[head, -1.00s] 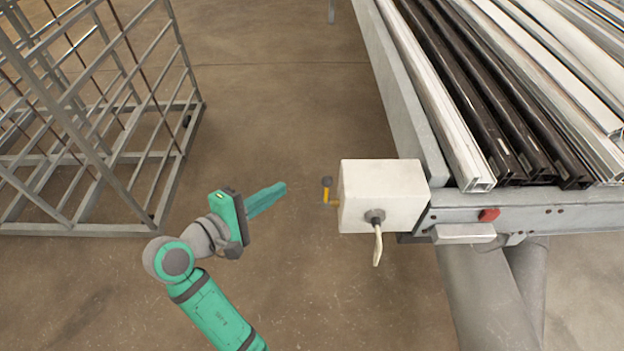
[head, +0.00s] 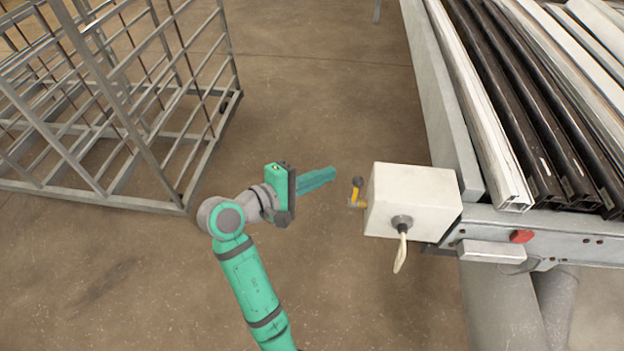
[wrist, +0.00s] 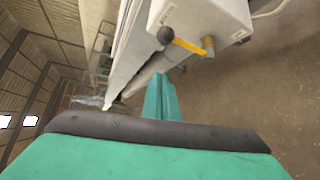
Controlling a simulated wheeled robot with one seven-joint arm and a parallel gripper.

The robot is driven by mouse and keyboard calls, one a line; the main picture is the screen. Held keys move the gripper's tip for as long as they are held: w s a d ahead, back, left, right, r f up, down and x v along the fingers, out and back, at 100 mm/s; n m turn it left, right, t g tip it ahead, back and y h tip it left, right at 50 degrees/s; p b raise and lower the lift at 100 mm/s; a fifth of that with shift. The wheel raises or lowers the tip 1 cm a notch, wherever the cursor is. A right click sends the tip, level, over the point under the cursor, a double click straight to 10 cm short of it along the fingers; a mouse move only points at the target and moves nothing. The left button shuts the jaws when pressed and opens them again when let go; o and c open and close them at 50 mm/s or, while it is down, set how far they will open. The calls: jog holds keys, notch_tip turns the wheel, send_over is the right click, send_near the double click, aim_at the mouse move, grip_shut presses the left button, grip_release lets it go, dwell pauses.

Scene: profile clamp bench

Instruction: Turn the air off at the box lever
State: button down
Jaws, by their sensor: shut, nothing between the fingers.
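The white box (head: 412,195) is fixed at the near left corner of the bench. Its yellow lever (head: 355,191) with a dark knob sticks out on the box's left side. In the wrist view the lever (wrist: 188,45) shows its yellow bar running from the dark knob to a brass fitting on the box (wrist: 226,18). My gripper (head: 333,173) is shut and empty, pointing right, just left of the lever and apart from it. In the wrist view my shut fingers (wrist: 161,80) lie below the lever.
A pale cable (head: 401,250) hangs from a grey fitting on the box front. The bench (head: 445,110) holds long white and black profiles. A red button (head: 521,236) is on its front edge. A grey metal rack (head: 210,150) stands at left; open floor lies between.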

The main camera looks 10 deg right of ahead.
aim_at(356, 192)
jog(key=shift+s+d+r, duration=0.1)
jog(key=shift+s+d, duration=0.2)
jog(key=shift+d, duration=0.4)
jog(key=shift+s+d+f, duration=0.1)
jog(key=shift+s+d, duration=0.2)
jog(key=shift+d, duration=0.45)
jog(key=shift+s+d+r, duration=0.1)
jog(key=shift+s+d, duration=0.2)
jog(key=shift+d, duration=0.4)
jog(key=shift+s, duration=0.15)
